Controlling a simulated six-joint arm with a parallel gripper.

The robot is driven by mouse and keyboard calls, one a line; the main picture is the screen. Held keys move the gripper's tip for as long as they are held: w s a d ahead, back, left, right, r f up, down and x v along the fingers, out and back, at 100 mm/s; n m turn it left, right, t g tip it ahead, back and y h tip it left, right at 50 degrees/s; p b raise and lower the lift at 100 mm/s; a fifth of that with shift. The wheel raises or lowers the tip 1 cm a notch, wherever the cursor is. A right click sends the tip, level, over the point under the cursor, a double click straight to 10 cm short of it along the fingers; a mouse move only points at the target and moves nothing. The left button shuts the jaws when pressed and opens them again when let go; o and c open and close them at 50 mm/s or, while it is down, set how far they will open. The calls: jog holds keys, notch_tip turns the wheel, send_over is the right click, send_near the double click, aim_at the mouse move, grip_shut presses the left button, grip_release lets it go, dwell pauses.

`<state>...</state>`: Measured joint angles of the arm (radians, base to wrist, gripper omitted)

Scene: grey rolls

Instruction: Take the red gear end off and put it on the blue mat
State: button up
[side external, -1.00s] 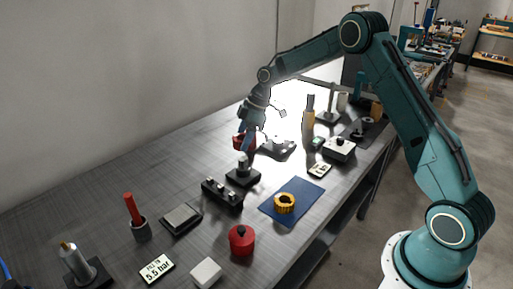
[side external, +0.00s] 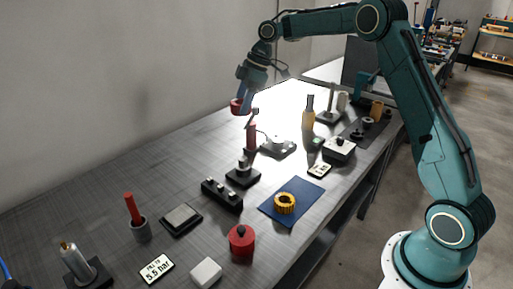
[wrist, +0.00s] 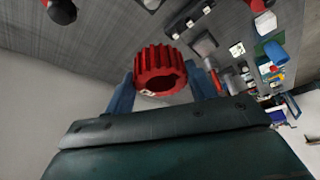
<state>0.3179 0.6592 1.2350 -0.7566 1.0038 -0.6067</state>
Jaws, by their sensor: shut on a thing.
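The red gear end (wrist: 158,72) is a toothed ring with an open bore, held between the two blue fingers of my gripper in the wrist view. In the side external view my gripper (side external: 243,100) is shut on this red gear (side external: 236,106), well above the far part of the bench and clear of it. The blue mat (side external: 311,190) lies flat near the bench's right edge, and a yellow gear (side external: 284,203) sits on it. My gripper is behind and to the left of the mat, some distance away.
A red cylinder (side external: 251,137) stands below my gripper. A black stand with a peg (side external: 243,176), a black knobbed block (side external: 221,196) and a red pot (side external: 241,242) stand around the mat's left side. A white-topped box (side external: 340,148) is behind it. Parts of the mat beside the yellow gear are bare.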

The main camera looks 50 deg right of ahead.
jog(key=shift+f, duration=0.15)
dwell(0.4)
jog(key=shift+f, duration=6.9)
jog(key=s+d+r, duration=0.3)
jog(key=s+r, duration=0.2)
jog(key=s, duration=0.4)
jog(key=s+d+r, duration=0.4)
jog(key=s+r, duration=0.1)
jog(key=s, duration=0.5)
jog(key=shift+d, duration=0.1)
notch_tip(320, 180, down, 16)
